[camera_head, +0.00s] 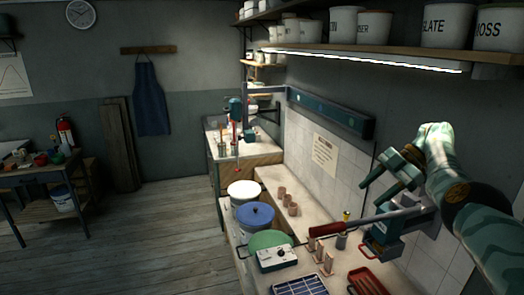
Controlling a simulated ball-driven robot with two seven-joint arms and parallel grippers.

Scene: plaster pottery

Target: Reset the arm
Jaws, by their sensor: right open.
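My right arm (483,222) comes in from the right edge, and its wrist bends up and back to the left. My right gripper (372,192) is open and looks empty. I cannot tell how far apart the gripper and the tool are. My left gripper is not in view.
Pots with white, blue and green lids (254,214) line the bench's left side. A red tray (369,281) lies at the front. A jar shelf (400,50) overhangs.

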